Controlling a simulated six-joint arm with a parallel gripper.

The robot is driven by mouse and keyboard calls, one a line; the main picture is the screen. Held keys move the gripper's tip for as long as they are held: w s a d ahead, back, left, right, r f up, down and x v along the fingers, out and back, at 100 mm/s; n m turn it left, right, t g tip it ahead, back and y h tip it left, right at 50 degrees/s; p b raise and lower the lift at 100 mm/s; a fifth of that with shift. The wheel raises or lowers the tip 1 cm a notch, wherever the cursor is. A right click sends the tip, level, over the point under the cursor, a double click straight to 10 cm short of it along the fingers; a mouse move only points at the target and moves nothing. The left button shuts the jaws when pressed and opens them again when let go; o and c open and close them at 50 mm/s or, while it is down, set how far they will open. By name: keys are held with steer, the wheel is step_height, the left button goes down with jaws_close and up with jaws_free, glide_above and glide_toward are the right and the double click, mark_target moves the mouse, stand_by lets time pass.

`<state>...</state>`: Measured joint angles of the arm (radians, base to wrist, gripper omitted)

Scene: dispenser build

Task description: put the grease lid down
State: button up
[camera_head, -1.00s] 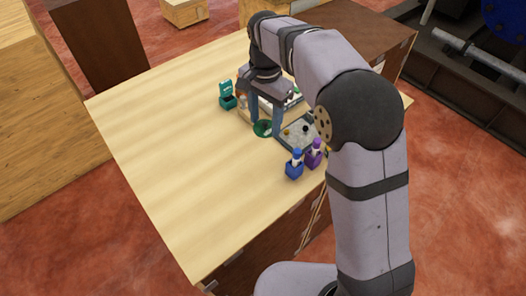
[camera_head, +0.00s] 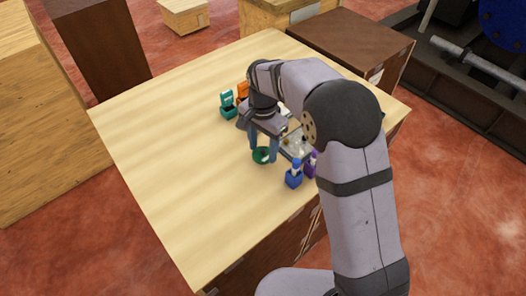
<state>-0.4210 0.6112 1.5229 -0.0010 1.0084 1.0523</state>
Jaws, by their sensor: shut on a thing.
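The green round lid (camera_head: 261,156), which I take as the grease lid, is at the fingertips of my gripper (camera_head: 263,152). My gripper points down and is shut on the lid, with a finger on either side. The lid is low over the bare wooden tabletop. I cannot tell whether it touches the table. The arm and fingers hide part of the area behind it.
A grey tray (camera_head: 298,146) with small parts lies just right of my gripper. A blue bottle (camera_head: 294,174) and a purple bottle (camera_head: 311,164) stand in front of it. A teal holder (camera_head: 228,107) and an orange thing (camera_head: 242,90) stand behind. The table's left side (camera_head: 170,155) is clear.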

mark_target(263, 150)
steer(key=shift+f+p, duration=0.35)
steer(key=shift+f, duration=1)
steer(key=shift+f, duration=0.1)
steer(key=shift+f, duration=0.1)
steer(key=o, duration=1)
step_height(263, 150, up, 12)
steer(key=shift+r+b, duration=0.2)
steer(key=shift+b, duration=1.05)
